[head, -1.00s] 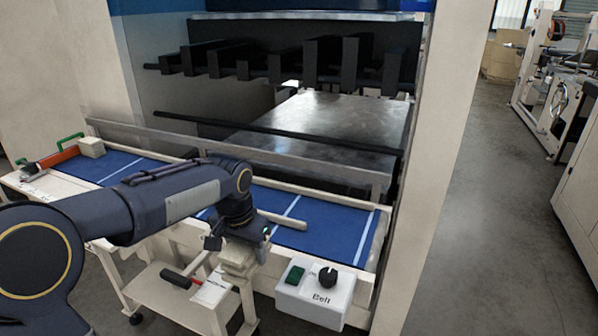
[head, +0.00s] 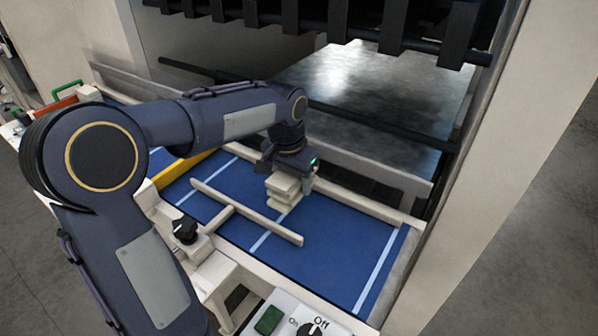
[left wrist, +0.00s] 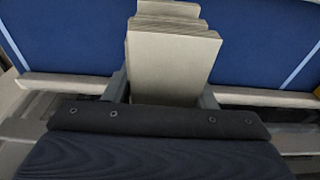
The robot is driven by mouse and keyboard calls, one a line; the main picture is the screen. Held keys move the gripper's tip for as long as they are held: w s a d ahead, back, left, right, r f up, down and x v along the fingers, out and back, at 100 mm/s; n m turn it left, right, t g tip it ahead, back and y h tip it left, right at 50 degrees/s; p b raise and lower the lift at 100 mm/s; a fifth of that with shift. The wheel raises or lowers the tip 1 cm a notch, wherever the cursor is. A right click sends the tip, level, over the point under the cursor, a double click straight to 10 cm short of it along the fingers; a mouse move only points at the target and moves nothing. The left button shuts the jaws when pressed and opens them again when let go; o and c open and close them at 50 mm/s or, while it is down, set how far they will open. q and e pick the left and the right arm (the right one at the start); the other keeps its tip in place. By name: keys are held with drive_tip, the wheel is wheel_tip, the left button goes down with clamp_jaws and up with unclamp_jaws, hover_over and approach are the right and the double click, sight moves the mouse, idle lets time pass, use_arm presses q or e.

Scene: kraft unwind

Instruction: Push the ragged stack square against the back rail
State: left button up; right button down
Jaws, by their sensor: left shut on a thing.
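The ragged stack (head: 284,192) is a small pile of beige slabs with uneven edges, over the blue belt near its back side. My left gripper (head: 284,178) points down from above and is shut on the stack. In the left wrist view the stack (left wrist: 172,65) stands between my two fingers, its layers offset at the far end. I cannot tell whether its underside touches the belt. My right gripper is not in view.
A beige T-shaped pusher bar (head: 247,213) lies across the belt in front of the stack, by a black knob (head: 185,230). A yellow bar (head: 187,166) crosses the belt at left. A control box (head: 290,318) sits at the front. The belt (head: 345,235) is clear at right.

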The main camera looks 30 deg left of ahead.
use_arm(q)
drive_tip(key=shift+s+f+b, duration=0.2)
drive_tip(key=shift+f+b, duration=0.2)
drive_tip(key=shift+f, duration=0.05)
drive_tip(key=shift+w+f+b, duration=0.1)
drive_tip(key=shift+f+b, duration=0.45)
drive_tip(key=shift+f, duration=0.15)
drive_tip(key=shift+f+b, duration=0.75)
drive_tip(key=shift+f, duration=0.3)
drive_tip(key=shift+w+r+p, duration=0.1)
drive_tip(key=shift+w+p, duration=0.4)
drive_tip(key=shift+w, duration=0.5)
idle(0.6)
drive_tip(key=shift+s, duration=0.2)
idle(0.5)
drive_tip(key=o, duration=1.1)
drive_tip(key=shift+f, duration=0.2)
drive_tip(key=shift+c, duration=0.2)
